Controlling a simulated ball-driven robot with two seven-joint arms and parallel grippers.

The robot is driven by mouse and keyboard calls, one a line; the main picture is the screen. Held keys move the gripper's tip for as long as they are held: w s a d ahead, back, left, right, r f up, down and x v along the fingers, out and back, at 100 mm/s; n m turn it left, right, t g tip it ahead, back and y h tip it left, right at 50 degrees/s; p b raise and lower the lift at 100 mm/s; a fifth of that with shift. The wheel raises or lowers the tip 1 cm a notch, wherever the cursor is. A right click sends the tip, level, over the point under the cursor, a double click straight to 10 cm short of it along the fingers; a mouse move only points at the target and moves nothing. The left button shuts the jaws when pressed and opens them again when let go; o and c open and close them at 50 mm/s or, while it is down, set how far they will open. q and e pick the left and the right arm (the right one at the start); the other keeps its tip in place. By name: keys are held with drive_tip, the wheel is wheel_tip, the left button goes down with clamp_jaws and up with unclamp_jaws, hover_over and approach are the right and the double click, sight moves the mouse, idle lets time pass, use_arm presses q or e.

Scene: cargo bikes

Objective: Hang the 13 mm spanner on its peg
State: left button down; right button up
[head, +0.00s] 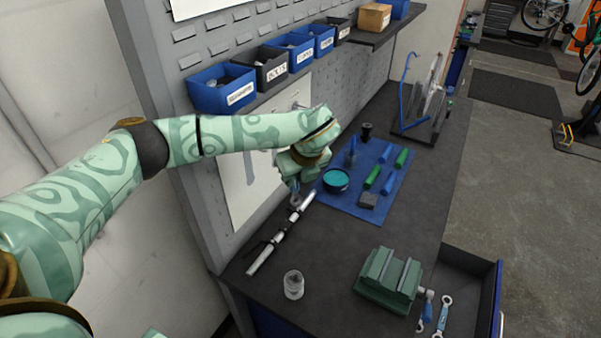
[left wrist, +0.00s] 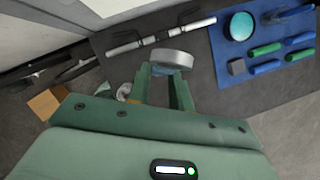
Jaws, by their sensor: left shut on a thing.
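My left gripper (head: 294,182) is shut on a grey metal spanner and holds it above the bench, close to the pegboard. The spanner's ring-shaped end (head: 296,199) shows below the fingers. In the left wrist view this silver end (left wrist: 173,57) shows just beyond the fingertips (left wrist: 166,80). The rest of the spanner is hidden, and I cannot read its size. A white panel (head: 235,190) with grey tool outlines hangs on the pegboard, left of the gripper. My forearm and hand hide part of it, and I cannot make out the spanner's peg. My right gripper is out of view.
A black and silver bar tool (head: 280,236) lies below the gripper. A blue mat (head: 345,206) holds a teal tin and green and blue tools. A green vise (head: 389,280) and a clear jar (head: 293,285) stand in front. Labelled bins (head: 222,96) sit above my forearm. An open drawer (head: 468,275) holds spanners.

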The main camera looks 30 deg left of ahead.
use_arm(q)
drive_tip(key=shift+a, duration=0.6)
drive_tip(key=a+f+b, duration=0.1)
drive_tip(key=a+b, duration=0.1)
drive_tip(key=a, duration=0.5)
drive_tip(key=shift+w+a+f, duration=0.2)
drive_tip(key=shift+w, duration=0.05)
drive_tip(key=shift+f, duration=0.1)
idle(0.4)
drive_tip(key=c, duration=1.3)
unclamp_jaws()
drive_tip(key=shift+o, duration=0.7)
